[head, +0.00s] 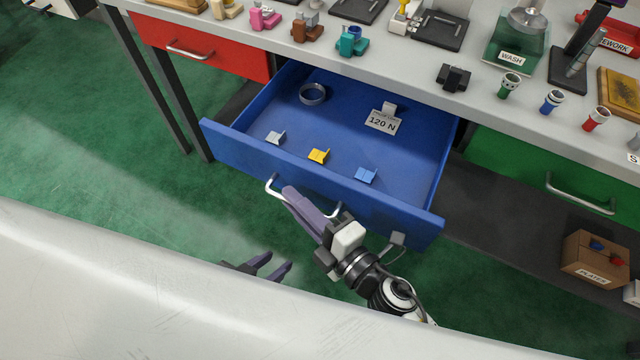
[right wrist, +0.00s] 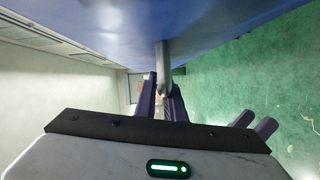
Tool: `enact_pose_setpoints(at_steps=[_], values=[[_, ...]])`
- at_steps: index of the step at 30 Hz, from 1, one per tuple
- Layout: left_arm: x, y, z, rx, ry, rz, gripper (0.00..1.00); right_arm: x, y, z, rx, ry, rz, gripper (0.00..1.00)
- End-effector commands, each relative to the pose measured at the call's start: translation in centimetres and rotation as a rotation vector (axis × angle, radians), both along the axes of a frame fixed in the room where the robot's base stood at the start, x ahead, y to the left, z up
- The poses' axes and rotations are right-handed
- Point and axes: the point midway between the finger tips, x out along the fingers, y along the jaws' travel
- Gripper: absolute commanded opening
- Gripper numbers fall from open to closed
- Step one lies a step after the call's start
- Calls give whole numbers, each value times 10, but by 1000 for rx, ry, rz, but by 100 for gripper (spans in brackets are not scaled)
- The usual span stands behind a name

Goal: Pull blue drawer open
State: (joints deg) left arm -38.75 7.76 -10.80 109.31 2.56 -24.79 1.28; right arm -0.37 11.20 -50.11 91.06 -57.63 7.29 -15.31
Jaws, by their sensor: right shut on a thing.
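The blue drawer (head: 300,167) is pulled well out from under the workbench, and its inside is in view. Its silver handle (head: 272,184) is on the front face. My right gripper (head: 289,192) is at this handle, shut on it. In the right wrist view the fingers (right wrist: 162,95) close around the handle bar (right wrist: 162,60), with the blue drawer front above. My left gripper (head: 275,268) is low in the head view, apart from the drawer, its two fingers spread with nothing between them. Its base is hidden behind a pale surface.
In the drawer lie a grey ring (head: 312,94), a "120 N" label (head: 383,121) and small grey, yellow and blue clips. A red drawer (head: 200,45) and a green drawer (head: 540,180) flank it, both shut. The bench top (head: 410,72) holds many parts. A carton (head: 592,255) sits lower right.

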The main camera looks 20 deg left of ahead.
Motion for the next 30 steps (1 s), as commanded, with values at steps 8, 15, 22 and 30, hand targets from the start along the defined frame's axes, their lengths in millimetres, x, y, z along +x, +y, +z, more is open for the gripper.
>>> enact_pose_setpoints(at_steps=[8,15,22,30], values=[[-2,0,0,1,7,-1,31,-7,4,-1,-1,0,9,0],[-6,-1,-2,0,14,-2,31,-7,3,-1,-2,1,7,14],[-7,-1,-2,0,15,-2,31,-7,4,-1,-1,0,7,28],[-7,-1,-2,-1,14,-3,31,-12,-5,-1,-1,1,7,28]])
